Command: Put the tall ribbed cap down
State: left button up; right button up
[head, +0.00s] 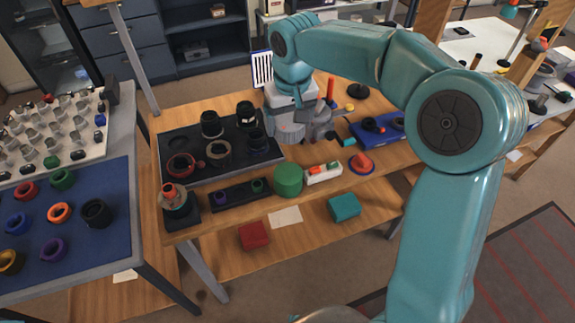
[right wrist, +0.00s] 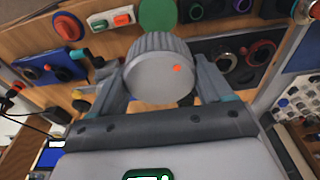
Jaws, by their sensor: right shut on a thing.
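The tall ribbed cap (right wrist: 160,72) is grey, with ridges round its side and an orange dot on its flat face. In the right wrist view it sits between the two fingers of my right gripper (right wrist: 160,85), which is shut on it. In the head view the gripper (head: 303,130) is over the back half of the wooden table, right of the black parts tray (head: 181,142), and the cap (head: 318,119) is partly covered by it. I cannot tell whether the cap touches the table. My left gripper is not in view.
A green cylinder (head: 288,179), a white block with coloured buttons (head: 323,173) and a red piece on a blue ring (head: 362,163) stand in front of the gripper. A blue holder (head: 377,130) lies to its right. The tray holds several dark lens parts.

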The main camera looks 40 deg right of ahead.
notch_tip(320, 180, down, 10)
jog(key=shift+r, duration=0.15)
jog(key=shift+a+f, duration=0.15)
jog(key=shift+f, duration=0.2)
notch_tip(320, 180, down, 4)
jog(key=shift+s+r, duration=0.15)
jog(key=shift+r, duration=0.05)
jog(key=shift+f, duration=0.15)
